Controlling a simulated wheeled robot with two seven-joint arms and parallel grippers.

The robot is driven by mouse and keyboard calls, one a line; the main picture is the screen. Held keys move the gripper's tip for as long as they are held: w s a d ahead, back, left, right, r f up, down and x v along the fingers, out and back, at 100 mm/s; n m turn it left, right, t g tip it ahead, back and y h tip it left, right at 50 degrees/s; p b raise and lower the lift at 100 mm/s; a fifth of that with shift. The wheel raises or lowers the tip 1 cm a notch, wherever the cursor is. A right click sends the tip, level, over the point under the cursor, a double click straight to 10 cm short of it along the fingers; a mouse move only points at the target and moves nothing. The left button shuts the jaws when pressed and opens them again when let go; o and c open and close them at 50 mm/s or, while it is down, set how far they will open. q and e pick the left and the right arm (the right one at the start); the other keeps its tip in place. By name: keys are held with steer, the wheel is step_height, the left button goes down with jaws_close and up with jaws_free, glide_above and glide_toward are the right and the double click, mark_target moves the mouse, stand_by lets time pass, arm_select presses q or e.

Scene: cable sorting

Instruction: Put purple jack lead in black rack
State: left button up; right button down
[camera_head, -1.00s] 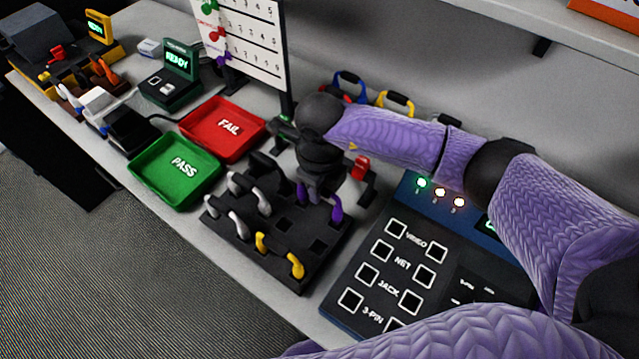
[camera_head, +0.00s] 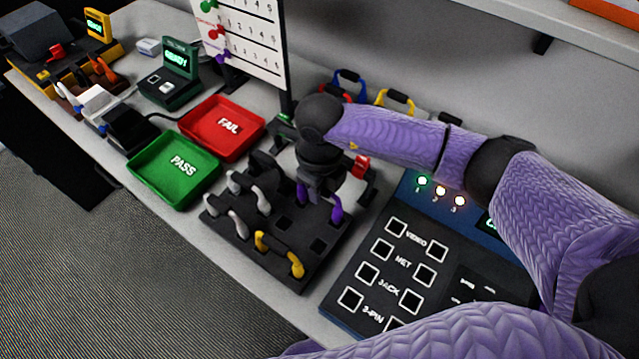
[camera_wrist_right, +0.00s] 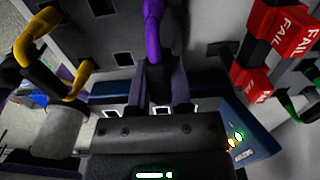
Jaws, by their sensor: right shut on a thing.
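The purple jack lead (camera_head: 336,209) is at the far right part of the black rack (camera_head: 301,226), with purple showing on both sides of my gripper. My right gripper (camera_head: 320,192) points down over the rack and is shut on the lead. In the right wrist view the lead (camera_wrist_right: 153,32) runs up from between the fingers of the gripper (camera_wrist_right: 158,92), close to the rack (camera_wrist_right: 103,35). Whether its ends are fully seated in the rack's holes is hidden. My left gripper is not in view.
White leads (camera_head: 240,222), a yellow lead (camera_head: 280,252) and black leads stand in the rack. The green PASS tray (camera_head: 150,182) and red FAIL tray (camera_head: 245,140) lie to the left. A tester panel (camera_head: 385,292) is to the right. Red FAIL tags (camera_wrist_right: 285,35) hang close by.

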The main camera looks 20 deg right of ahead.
steer(key=shift+f, duration=0.25)
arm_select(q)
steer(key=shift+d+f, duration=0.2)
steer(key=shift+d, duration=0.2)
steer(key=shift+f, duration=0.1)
arm_select(e)
steer(key=shift+f, duration=0.1)
steer(key=shift+f+b, duration=0.15)
steer(key=shift+b, duration=0.15)
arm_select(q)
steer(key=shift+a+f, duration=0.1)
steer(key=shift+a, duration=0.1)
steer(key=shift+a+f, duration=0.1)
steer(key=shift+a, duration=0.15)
arm_select(e)
steer(key=shift+f, duration=0.1)
